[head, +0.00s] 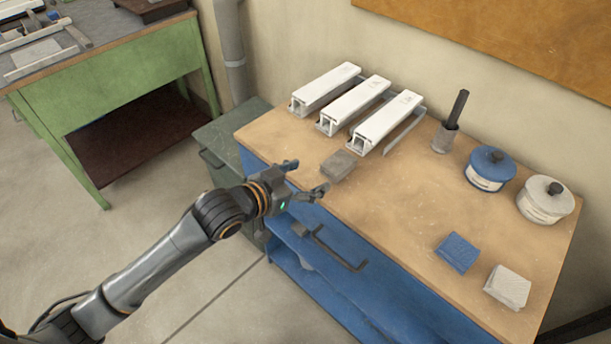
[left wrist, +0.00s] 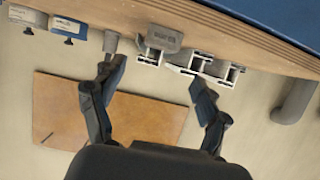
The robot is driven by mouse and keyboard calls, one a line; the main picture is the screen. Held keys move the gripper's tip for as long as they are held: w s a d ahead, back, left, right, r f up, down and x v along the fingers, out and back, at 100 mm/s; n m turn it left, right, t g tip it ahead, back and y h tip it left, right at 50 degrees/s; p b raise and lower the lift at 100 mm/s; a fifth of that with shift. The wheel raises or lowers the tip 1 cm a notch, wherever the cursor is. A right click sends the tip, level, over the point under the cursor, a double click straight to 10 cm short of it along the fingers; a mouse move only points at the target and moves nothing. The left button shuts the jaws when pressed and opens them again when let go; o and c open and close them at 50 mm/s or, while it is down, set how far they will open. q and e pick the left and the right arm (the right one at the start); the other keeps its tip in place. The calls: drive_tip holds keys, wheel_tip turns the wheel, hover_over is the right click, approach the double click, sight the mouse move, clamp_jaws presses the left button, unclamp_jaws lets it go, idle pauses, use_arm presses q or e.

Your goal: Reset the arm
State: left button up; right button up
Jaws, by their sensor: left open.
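My left arm reaches in from the lower left in the head view. Its gripper (head: 306,178) is open and empty at the front left edge of the wooden bench top (head: 400,215). A small grey block (head: 339,165) lies on the bench just beyond the fingers, apart from them. In the left wrist view both fingers of the gripper (left wrist: 158,78) are spread, with nothing between them. That view appears upside down, with the grey block (left wrist: 163,37) near the bench edge. My right gripper is in neither view.
White profiles (head: 353,106) lie side by side at the back left of the bench. The bench's middle is clear.

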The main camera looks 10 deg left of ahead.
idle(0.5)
use_arm(q)
drive_tip(key=s+a+f+n+g+y, duration=0.25)
drive_tip(key=s+a+f, duration=0.2)
drive_tip(key=s, duration=0.45)
drive_tip(key=s+a+f+n+g+y, duration=0.1)
drive_tip(key=s+a+f+g+y, duration=0.3)
drive_tip(key=s, duration=0.5)
drive_tip(key=s+a+f+n+g+y, duration=0.1)
drive_tip(key=s+a+f+n, duration=0.1)
drive_tip(key=s+a+f, duration=0.55)
wheel_tip(320, 180, down, 21)
drive_tip(key=s+d+g, duration=0.1)
drive_tip(key=d, duration=0.1)
drive_tip(key=s+a+f+g, duration=0.1)
drive_tip(key=s+a+f, duration=0.2)
drive_tip(key=s+f, duration=1.4)
drive_tip(key=shift+s+f+m, duration=0.35)
drive_tip(key=shift+s+f, duration=0.05)
drive_tip(key=shift+f, duration=0.35)
